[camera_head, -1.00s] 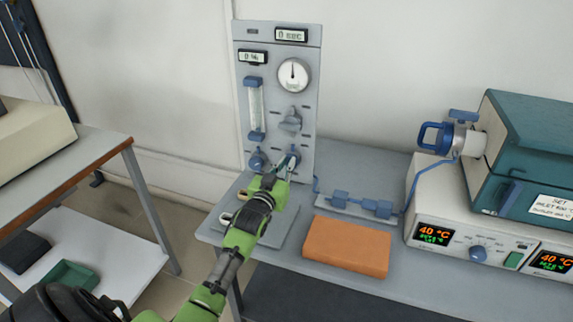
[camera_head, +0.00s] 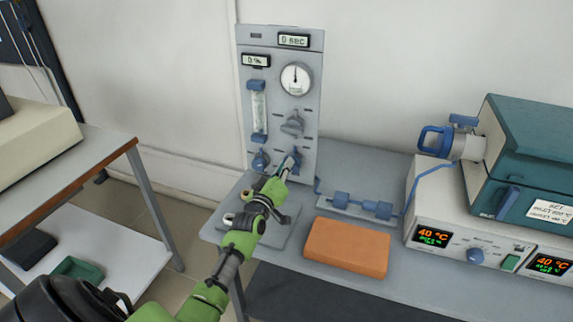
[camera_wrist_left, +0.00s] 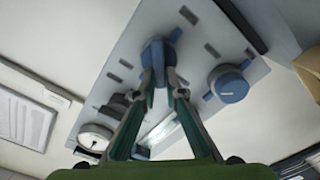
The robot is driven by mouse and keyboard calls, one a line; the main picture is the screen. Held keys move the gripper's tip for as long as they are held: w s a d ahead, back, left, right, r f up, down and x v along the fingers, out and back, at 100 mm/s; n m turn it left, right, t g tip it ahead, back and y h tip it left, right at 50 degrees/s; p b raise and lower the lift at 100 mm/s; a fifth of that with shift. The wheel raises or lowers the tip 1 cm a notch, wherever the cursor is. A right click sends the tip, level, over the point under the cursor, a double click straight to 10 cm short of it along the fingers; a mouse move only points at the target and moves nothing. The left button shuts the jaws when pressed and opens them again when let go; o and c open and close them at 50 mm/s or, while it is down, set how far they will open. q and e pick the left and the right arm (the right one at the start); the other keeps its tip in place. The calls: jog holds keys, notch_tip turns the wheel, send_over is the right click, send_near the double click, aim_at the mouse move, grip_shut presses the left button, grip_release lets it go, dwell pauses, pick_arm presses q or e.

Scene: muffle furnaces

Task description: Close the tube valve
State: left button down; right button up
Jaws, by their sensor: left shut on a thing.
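The grey control panel (camera_head: 277,110) stands upright at the back of the table, with a gauge, a flow tube and several knobs. My left gripper (camera_head: 285,170) reaches its lower right knob (camera_head: 296,158), a blue valve handle. In the left wrist view, the fingertips of my left gripper (camera_wrist_left: 162,75) are shut on this blue handle (camera_wrist_left: 158,52), which is partly covered by them. A second blue knob (camera_head: 260,161) sits to its left on the panel; it also shows in the left wrist view (camera_wrist_left: 228,84), clear of the fingers. My right gripper is not in view.
An orange block (camera_head: 347,246) lies on the grey table. Behind it, blue tube fittings (camera_head: 362,205) sit on a small plate. A furnace (camera_head: 527,155) with a blue tube stands at right. A side table (camera_head: 75,172) is at left, with floor between.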

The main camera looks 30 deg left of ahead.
pick_arm(q)
jog(key=shift+s+a+f+n+b, duration=0.15)
jog(key=shift+f+n, duration=0.1)
jog(key=shift+n, duration=1.35)
jog(key=shift+w+a+f+n+b, duration=0.1)
jog(key=shift+f+n+b, duration=0.1)
jog(key=shift+n, duration=1.4)
jog(key=shift+s+a+f+n+b, duration=0.1)
jog(key=shift+f+n, duration=0.15)
jog(key=shift+n, duration=1.35)
jog(key=shift+d, duration=0.1)
jog(key=c, duration=2.1)
grip_release()
jog(key=v, duration=1.2)
